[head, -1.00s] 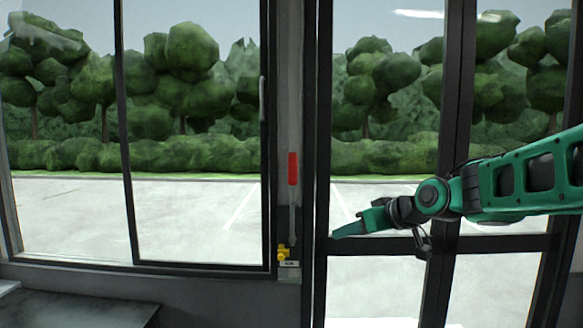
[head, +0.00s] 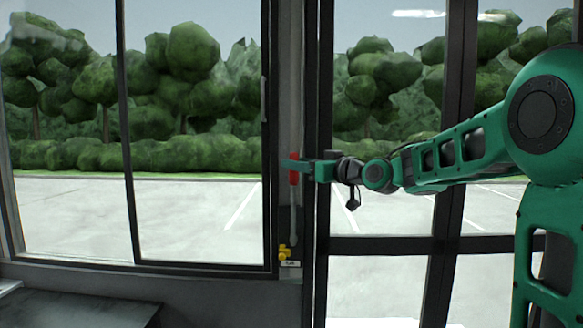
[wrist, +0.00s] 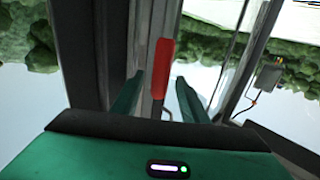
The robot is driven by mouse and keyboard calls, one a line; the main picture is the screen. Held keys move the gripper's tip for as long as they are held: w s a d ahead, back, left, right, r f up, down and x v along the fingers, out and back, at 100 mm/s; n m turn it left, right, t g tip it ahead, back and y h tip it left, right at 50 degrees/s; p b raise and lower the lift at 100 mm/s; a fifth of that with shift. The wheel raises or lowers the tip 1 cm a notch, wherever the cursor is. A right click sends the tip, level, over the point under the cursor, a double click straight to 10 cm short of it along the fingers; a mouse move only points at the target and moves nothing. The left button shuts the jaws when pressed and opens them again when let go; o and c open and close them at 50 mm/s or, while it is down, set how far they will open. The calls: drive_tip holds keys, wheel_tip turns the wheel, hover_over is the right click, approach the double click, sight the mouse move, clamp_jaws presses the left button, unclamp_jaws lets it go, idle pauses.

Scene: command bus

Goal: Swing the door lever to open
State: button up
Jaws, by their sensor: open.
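The door lever has a red handle (head: 293,160) at the top of a thin grey rod, standing upright on the post between the window and the door. Its yellow base (head: 284,252) is low on the post, above a small label. My gripper (head: 290,163) is at the height of the red handle, reaching in from the right and overlapping it in the head view. In the wrist view the red handle (wrist: 163,68) shows between and beyond the two green fingers (wrist: 158,95), which are apart. I cannot tell whether either finger touches it.
The glass door (head: 385,285) with dark frames is right of the post, behind my arm. A large sliding window (head: 200,220) is on the left. A dark counter (head: 75,310) is at the lower left. The space in front of the post is otherwise clear.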

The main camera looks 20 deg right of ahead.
drive_tip(key=shift+x, duration=1.2)
clamp_jaws()
drive_tip(key=shift+a, duration=0.1)
